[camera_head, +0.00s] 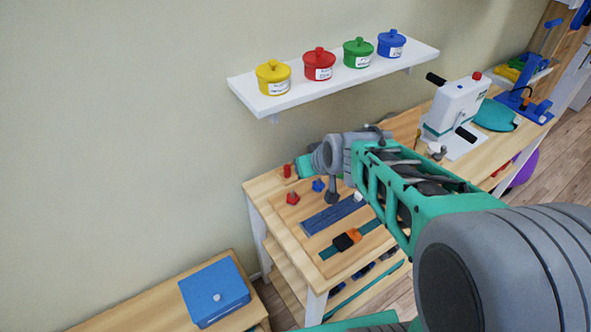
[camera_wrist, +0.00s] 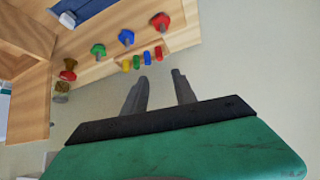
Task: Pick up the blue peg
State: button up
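A small blue peg (camera_wrist: 147,58) stands in a short row with yellow, green and red pegs (camera_wrist: 158,53) in the wrist view. A larger blue knob-shaped piece (camera_wrist: 126,37) is beside this row, between a green knob and a red knob (camera_wrist: 161,21); the blue knob (camera_head: 318,185) also shows in the head view. My gripper (camera_wrist: 160,75) is open, with nothing between its two fingers. Its tips are apart from the pegs, near the row's red end in the picture. In the head view my arm and hand hide the small blue peg.
The wooden table (camera_head: 261,194) holds a dark blue strip (camera_head: 331,214) and an orange-and-black piece (camera_head: 347,239). A white shelf (camera_head: 245,88) with several lidded pots is on the wall above. A blue box (camera_head: 214,292) sits on a lower bench.

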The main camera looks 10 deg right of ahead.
jog(key=w+d+f+t+b, duration=0.1)
jog(key=w+f, duration=0.3)
jog(key=w+f+t+b, duration=0.1)
jog(key=w+f, duration=0.2)
jog(key=f, duration=0.2)
jog(key=w+d+f+t+b, duration=0.1)
jog(key=w+f+t, duration=0.1)
jog(key=w+f, duration=0.2)
jog(key=shift+w+d+f+y, duration=0.35)
jog(key=shift+y, duration=0.05)
jog(key=p+x, duration=0.1)
jog(key=x, duration=0.2)
jog(key=p+x, duration=0.1)
jog(key=x, duration=0.3)
jog(key=shift+w+r, duration=0.15)
jog(key=shift+w, duration=0.15)
jog(key=shift+d, duration=0.1)
jog(key=shift+c, duration=0.3)
grip_shut()
